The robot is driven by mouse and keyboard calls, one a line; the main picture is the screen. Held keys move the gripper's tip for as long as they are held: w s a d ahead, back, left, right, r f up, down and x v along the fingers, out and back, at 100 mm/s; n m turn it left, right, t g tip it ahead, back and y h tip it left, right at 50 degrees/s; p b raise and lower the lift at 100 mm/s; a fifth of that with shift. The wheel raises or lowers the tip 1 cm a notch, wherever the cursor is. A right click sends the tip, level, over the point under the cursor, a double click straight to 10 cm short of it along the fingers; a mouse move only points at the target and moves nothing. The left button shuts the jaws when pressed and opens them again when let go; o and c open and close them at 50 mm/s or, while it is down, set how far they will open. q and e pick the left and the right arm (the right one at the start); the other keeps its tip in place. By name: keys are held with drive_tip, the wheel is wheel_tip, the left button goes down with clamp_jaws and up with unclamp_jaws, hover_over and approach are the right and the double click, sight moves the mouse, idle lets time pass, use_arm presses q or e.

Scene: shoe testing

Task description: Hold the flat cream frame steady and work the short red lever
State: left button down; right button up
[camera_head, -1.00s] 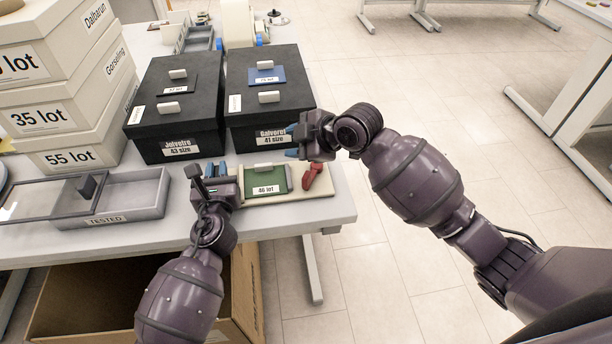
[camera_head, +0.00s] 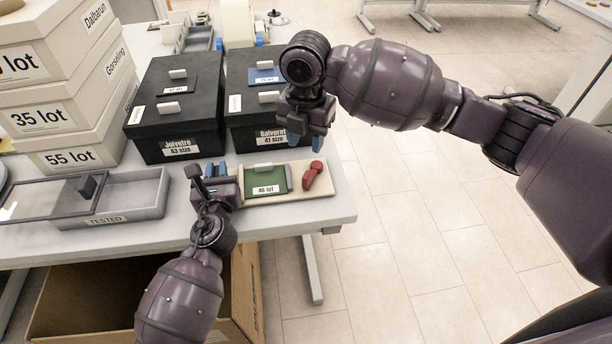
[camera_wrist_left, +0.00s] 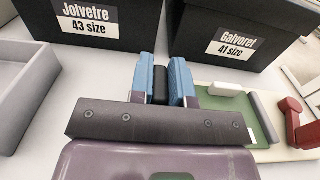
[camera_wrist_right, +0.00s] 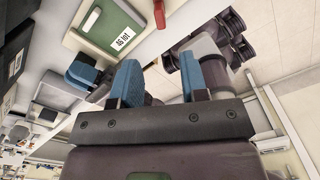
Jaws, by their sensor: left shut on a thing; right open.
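The flat cream frame (camera_head: 285,194) lies near the table's front edge. It carries a green panel (camera_head: 268,182) labelled "46 lot" with a pale handle. The short red lever (camera_head: 312,177) leans at the frame's right end and also shows in the left wrist view (camera_wrist_left: 292,118). My left gripper (camera_head: 215,170) is at the frame's left end. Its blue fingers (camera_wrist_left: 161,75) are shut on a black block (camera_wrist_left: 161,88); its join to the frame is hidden. My right gripper (camera_head: 305,142) is open and empty, pointing down above and behind the lever, apart from it.
Two black shoe boxes (camera_head: 172,138) stand behind the frame. A grey tray (camera_head: 150,200) marked "TESTED" lies to the left. Cream boxes (camera_head: 75,140) are stacked at the far left. An open cardboard box (camera_head: 245,290) is below the table. Right of the table is clear floor.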

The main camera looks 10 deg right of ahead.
sight(306, 175)
wheel_tip(306, 175, down, 12)
drive_tip(key=shift+r, duration=0.1)
idle(0.5)
clamp_jaws()
